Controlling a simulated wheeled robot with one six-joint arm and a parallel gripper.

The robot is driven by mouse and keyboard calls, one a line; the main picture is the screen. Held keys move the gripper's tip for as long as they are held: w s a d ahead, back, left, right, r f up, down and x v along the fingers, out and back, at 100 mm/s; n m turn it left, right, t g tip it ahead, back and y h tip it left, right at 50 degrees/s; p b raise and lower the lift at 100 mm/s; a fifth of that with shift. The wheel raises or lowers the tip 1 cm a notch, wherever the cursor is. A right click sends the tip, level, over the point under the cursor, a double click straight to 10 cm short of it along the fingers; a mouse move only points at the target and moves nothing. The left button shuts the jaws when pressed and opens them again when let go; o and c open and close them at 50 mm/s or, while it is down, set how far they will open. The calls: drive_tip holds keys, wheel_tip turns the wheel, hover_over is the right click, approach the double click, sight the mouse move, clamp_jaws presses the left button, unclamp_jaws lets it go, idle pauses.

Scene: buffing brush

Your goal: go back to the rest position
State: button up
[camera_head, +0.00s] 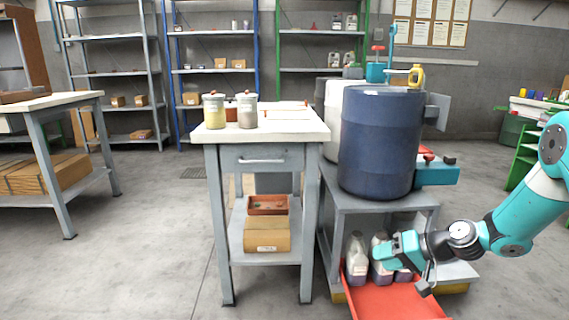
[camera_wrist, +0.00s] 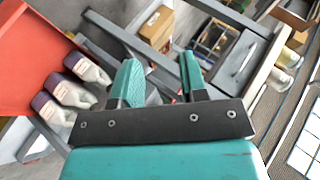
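My gripper (camera_head: 388,250) is at the lower right in the head view, low in front of the drum stand and close to the white bottles. In the wrist view its two teal fingers (camera_wrist: 159,78) stand apart with nothing between them. My arm reaches in from the right edge, with its forearm sloping down to the gripper. No buffing brush can be made out in either view.
A blue drum (camera_head: 380,140) stands above on a grey stand (camera_head: 365,202). A workbench (camera_head: 262,136) is to the left. Floor at right is clear.

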drive_tip(key=s+a+r+n+g+h, duration=0.2)
drive_tip(key=s+a+r+n+g, duration=0.25)
drive_tip(key=s+a+r, duration=0.75)
drive_tip(key=s+d+r+n+h, duration=0.15)
drive_tip(key=s+r, duration=0.25)
drive_tip(key=s, duration=0.6)
drive_tip(key=s+r+n+h, duration=0.2)
drive_tip(key=s+r, duration=0.1)
drive_tip(key=s, duration=0.7)
wheel_tip(320, 180, up, 34)
drive_tip(key=s+p, duration=0.1)
drive_tip(key=p, duration=3.2)
drive_tip(key=shift+d+f+g+p, duration=0.15)
drive_tip(key=shift+g+p, duration=0.2)
drive_tip(key=shift+g, duration=0.1)
drive_tip(key=shift+s, duration=0.1)
